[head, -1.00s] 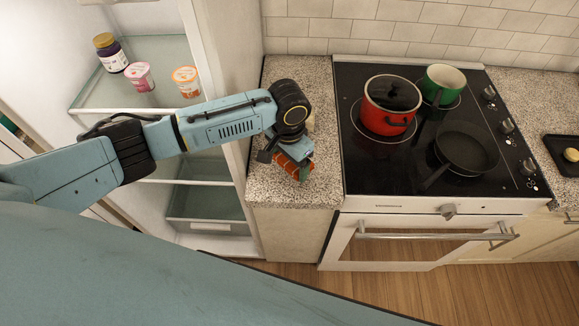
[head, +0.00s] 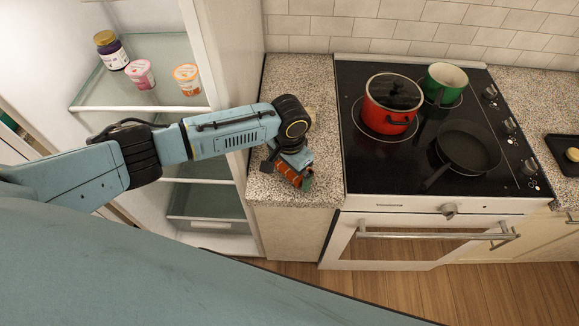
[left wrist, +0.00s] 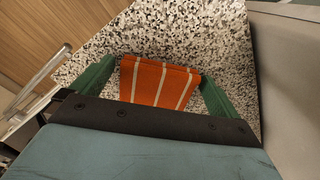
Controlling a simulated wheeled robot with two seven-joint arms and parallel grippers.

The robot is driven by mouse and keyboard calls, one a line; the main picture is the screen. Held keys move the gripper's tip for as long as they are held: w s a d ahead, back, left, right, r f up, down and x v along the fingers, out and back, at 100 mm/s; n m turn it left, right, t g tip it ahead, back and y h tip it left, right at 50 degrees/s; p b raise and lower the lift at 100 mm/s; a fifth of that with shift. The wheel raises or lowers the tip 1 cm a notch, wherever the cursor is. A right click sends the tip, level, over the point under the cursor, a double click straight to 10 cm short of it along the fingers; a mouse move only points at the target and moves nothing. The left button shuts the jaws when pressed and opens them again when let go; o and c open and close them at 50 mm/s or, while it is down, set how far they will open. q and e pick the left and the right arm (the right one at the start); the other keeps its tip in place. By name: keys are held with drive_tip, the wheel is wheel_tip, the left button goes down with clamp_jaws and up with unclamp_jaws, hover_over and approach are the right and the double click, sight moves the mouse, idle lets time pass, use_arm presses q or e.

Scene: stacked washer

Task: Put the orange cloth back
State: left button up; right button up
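The orange cloth (left wrist: 160,82) is folded, with pale stripes, and sits between the green fingers of my left gripper (left wrist: 157,72) in the left wrist view. The fingers meet its two sides, so the gripper is shut on it. In the head view the cloth (head: 289,174) is partly hidden by my left gripper (head: 292,170), over the front part of the speckled counter (head: 318,140). I cannot tell whether the cloth touches the counter. My right gripper is not in view.
The open fridge (head: 222,60) at left holds a dark jar (head: 111,52) and two tubs (head: 140,74) on a shelf. The stove (head: 360,165) at right bears a red pot (head: 388,122), a green pot (head: 443,85) and a dark pan (head: 466,148). A black tray (head: 562,152) lies far right.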

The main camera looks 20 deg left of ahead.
use_arm(q)
wheel_tip(320, 180, up, 12)
drive_tip(key=shift+r, duration=0.2)
idle(0.4)
